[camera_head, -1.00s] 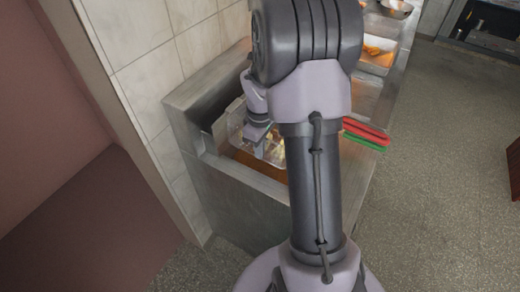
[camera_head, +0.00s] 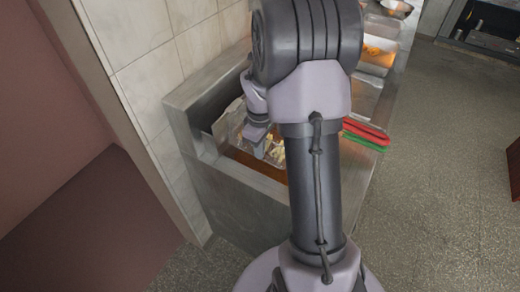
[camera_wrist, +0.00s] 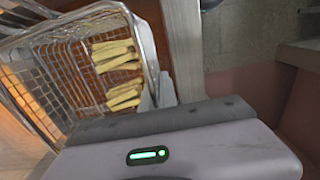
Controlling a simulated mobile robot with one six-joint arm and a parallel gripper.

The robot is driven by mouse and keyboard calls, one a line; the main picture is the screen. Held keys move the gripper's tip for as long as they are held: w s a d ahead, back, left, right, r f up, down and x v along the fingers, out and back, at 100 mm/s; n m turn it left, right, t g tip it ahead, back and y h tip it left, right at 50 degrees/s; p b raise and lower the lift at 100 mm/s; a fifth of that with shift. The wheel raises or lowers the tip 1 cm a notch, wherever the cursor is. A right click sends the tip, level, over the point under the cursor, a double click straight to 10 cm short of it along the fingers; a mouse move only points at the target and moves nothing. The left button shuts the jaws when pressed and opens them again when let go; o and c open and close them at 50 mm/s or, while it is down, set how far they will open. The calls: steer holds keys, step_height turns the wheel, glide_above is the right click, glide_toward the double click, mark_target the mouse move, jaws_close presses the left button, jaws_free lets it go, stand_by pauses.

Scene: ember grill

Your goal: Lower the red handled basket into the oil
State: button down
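In the head view the basket's mesh (camera_head: 229,122) and fries (camera_head: 274,152) show in the fryer beside the orange-brown oil (camera_head: 255,166). My gripper (camera_head: 258,148) points down at the basket's near side, very close to its rim. Its fingers are mostly hidden, so I cannot tell whether they grip. A red handle (camera_head: 366,130) sticks out to the right behind my arm. Where it joins a basket is hidden.
A green handle (camera_head: 364,143) lies just below the red one. The steel fryer (camera_head: 235,195) stands against a tiled wall (camera_head: 150,90). More of the counter, with an orange-lit tray (camera_head: 378,55), runs to the back. The floor at right (camera_head: 440,160) is clear.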

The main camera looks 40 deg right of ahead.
stand_by(0.4)
steer(key=c, duration=1.6)
jaws_free()
step_height(320, 180, up, 18)
steer(key=p, duration=0.5)
steer(key=shift+f+p, duration=0.25)
steer(key=shift+p, duration=0.15)
